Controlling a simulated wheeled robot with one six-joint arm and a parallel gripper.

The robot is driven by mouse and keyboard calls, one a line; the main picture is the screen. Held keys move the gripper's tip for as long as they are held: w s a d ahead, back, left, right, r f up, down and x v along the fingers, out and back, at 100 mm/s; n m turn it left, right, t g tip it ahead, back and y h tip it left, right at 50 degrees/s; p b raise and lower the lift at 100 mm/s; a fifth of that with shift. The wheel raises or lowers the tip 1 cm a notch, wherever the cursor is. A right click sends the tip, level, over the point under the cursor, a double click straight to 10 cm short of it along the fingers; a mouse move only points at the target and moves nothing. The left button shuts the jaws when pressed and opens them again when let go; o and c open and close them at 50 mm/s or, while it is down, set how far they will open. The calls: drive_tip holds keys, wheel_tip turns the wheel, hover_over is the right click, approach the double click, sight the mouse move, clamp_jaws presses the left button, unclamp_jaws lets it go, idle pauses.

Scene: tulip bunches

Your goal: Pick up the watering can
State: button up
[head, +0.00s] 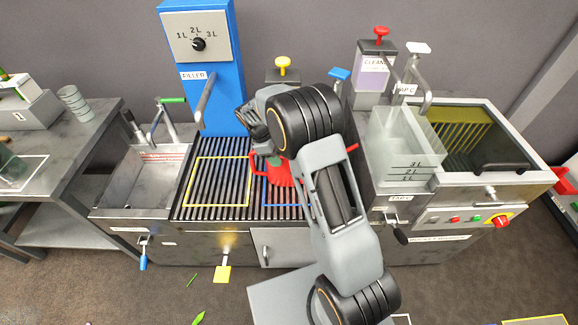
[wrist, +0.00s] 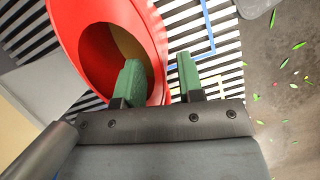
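The red watering can (head: 284,181) stands on the slatted grille, partly hidden behind my arm in the head view. In the wrist view the can (wrist: 80,25) fills the upper left, its round opening facing the camera. My gripper (wrist: 160,68) has two green fingers spread apart. The left finger overlaps the can's opening and the right finger lies just outside its red wall, over the grille. Whether either finger touches the can cannot be told. In the head view the fingertips are hidden by my arm.
The grille has a yellow-outlined square (head: 218,206) and a blue outline (head: 272,203) near the can. A blue filler column (head: 215,110) stands behind. A sink (head: 140,188) is at left; a clear measuring tank (head: 405,140) and basin are at right.

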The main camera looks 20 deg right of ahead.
drive_tip(key=shift+x, duration=0.95)
drive_tip(key=shift+c, duration=0.4)
clamp_jaws()
drive_tip(key=shift+r, duration=0.1)
